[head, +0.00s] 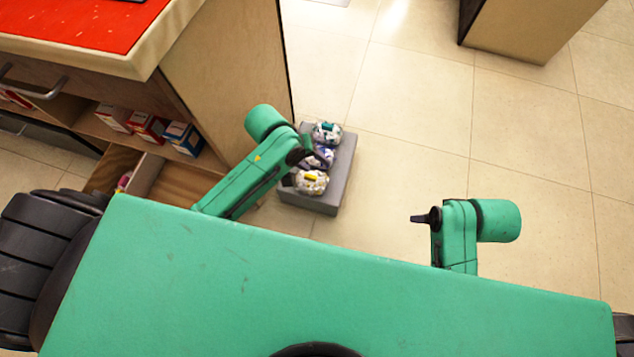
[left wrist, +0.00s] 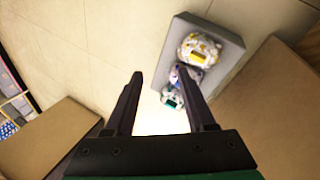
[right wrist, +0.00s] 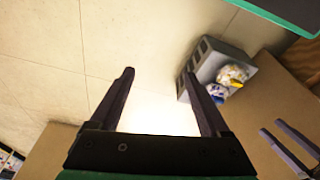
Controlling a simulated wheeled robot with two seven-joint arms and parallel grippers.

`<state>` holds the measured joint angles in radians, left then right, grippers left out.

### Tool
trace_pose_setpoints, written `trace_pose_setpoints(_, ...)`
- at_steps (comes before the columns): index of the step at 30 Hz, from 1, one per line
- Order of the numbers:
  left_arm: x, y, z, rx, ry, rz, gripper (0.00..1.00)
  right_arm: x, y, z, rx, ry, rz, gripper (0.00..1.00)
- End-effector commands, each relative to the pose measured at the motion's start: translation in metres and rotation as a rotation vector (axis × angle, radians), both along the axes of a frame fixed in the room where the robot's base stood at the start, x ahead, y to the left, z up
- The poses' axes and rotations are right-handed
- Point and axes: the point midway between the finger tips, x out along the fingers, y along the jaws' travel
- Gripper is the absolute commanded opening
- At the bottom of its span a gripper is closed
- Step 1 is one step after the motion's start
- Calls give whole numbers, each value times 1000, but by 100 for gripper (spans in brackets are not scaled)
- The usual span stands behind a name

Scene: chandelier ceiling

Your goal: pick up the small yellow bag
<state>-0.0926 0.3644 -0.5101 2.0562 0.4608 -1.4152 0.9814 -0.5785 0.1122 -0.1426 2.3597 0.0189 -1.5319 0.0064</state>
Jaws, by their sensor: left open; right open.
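The small yellow bag (head: 311,182) is a white, crumpled bag with yellow markings. It lies on the near end of a grey box (head: 336,188) on the floor. It also shows in the left wrist view (left wrist: 201,47) and the right wrist view (right wrist: 232,74). My left gripper (head: 297,157) is over the box's left side, close to the bags; I cannot tell its height above them. In the left wrist view its open fingers (left wrist: 158,72) are empty. My right gripper (head: 423,218) is right of the box, open and empty in the right wrist view (right wrist: 159,73).
A purple-and-white bag (head: 322,156) and a teal-marked bag (head: 326,133) share the box. A wooden counter (head: 225,80) with a red top stands left, with an open drawer (head: 160,182) and small cartons (head: 150,127). Another cabinet (head: 525,35) stands back right. Tiled floor between is clear.

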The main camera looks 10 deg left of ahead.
Motion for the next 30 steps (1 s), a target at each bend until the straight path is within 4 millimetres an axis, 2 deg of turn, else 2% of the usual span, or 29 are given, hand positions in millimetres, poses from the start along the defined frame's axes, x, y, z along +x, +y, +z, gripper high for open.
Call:
trace_pose_setpoints(3, 14, -5, -20, -31, 158, 207, 55, -5, 4, -13, 9, 27, 3, 80)
trace_pose_setpoints(5, 22, 2, -33, -32, 259, 369, 55, -7, 7, -21, 13, 43, 5, 80)
trace_pose_setpoints(9, 44, 44, -55, -9, 455, 816, 55, -14, 12, -39, 24, 74, 8, 80)
trace_pose_setpoints(12, 53, 65, -62, -5, 520, 1019, 55, -16, 14, -44, 29, 85, 11, 80)
trace_pose_setpoints(14, 55, 69, -67, -8, 537, 1069, 55, -17, 15, -43, 32, 86, 13, 80)
trace_pose_setpoints(18, 54, 63, -91, -8, 541, 1076, 55, -22, 16, -19, 41, 75, 22, 80)
trace_pose_setpoints(21, 54, 55, -120, -8, 540, 1075, 55, -10, 36, -30, 97, -27, 58, 80)
trace_pose_setpoints(23, 54, 54, -122, -8, 541, 1076, 55, -1, 47, -38, 126, -76, 71, 80)
trace_pose_setpoints(27, 53, 48, -141, -9, 540, 1073, 55, 16, 74, -58, 204, -209, 93, 80)
trace_pose_setpoints(30, 53, 45, -150, -10, 540, 1072, 55, 24, 88, -65, 250, -282, 101, 80)
